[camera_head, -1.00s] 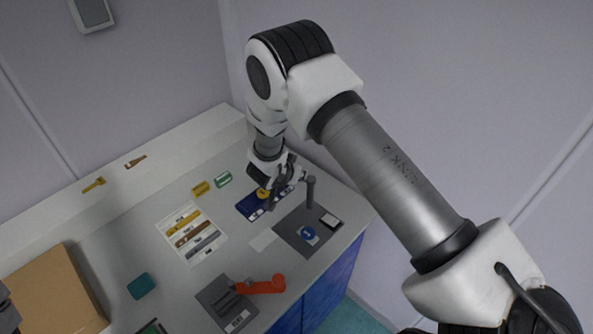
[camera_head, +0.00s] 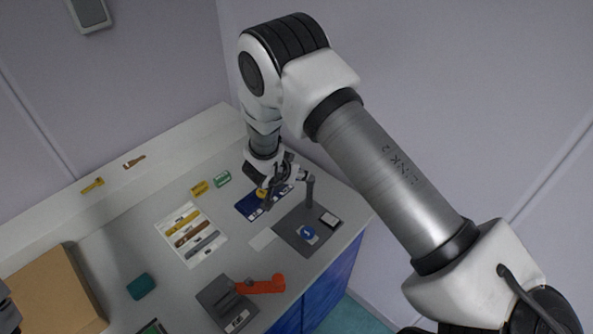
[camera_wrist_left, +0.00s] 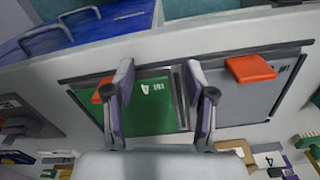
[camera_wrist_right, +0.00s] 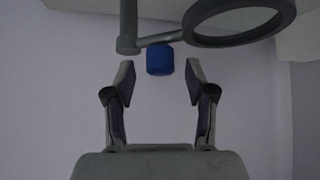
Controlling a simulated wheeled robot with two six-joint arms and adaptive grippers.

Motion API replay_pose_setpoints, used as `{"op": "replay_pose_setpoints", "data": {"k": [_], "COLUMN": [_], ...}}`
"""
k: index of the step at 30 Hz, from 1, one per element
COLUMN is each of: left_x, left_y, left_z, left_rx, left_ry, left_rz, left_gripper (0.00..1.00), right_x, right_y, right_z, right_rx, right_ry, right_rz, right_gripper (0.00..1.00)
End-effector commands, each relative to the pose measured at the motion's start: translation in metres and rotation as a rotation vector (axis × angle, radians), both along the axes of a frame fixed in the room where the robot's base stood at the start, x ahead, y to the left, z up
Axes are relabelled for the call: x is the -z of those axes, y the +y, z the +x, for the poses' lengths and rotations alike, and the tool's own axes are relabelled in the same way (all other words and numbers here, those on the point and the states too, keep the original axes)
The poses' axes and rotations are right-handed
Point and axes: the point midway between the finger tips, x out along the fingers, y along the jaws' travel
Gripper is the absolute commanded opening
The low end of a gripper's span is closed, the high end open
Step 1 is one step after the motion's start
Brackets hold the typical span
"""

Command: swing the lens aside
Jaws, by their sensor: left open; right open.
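The lens shows in the right wrist view as a dark grey ring (camera_wrist_right: 240,42) on a short arm from a grey post (camera_wrist_right: 127,25). A small blue knob (camera_wrist_right: 160,60) is below that arm, between my right fingertips in the picture; I cannot tell whether they touch it. My right gripper (camera_wrist_right: 160,82) is open. In the head view it (camera_head: 271,190) is just left of the post (camera_head: 311,188), and the ring is hard to make out there.
A dark grey base plate (camera_head: 290,232) with a round blue mark lies around the post. A blue card (camera_head: 248,207) is under my right gripper. An orange-handled device (camera_head: 262,286), a white tool sheet (camera_head: 170,222) and a cardboard box (camera_head: 50,295) are farther left or nearer.

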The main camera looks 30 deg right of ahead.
Motion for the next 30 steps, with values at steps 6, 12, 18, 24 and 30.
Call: {"op": "replay_pose_setpoints", "data": {"k": [6,12,18,24,30], "left_x": [0.000,0.000,0.000,0.000,0.000], "left_y": [0.000,0.000,0.000,0.000,0.000], "left_z": [0.000,0.000,0.000,0.000,0.000], "left_rx": [0.000,0.000,0.000,0.000,0.000], "left_ry": [0.000,0.000,0.000,0.000,0.000], "left_rz": [0.000,0.000,0.000,0.000,0.000], "left_gripper": [0.55,0.55,0.55,0.55,0.55], "right_x": [-0.041,-0.066,-0.071,-0.071,-0.071], "right_y": [0.032,0.054,0.058,0.058,0.058], "right_z": [-0.020,-0.035,-0.038,-0.038,-0.038], "right_rx": [-0.003,0.000,0.003,0.003,0.003], "right_ry": [-0.002,0.001,0.002,0.001,0.001], "right_rz": [-0.003,-0.001,0.003,0.002,0.002], "right_gripper": [0.55,0.55,0.55,0.55,0.55]}}
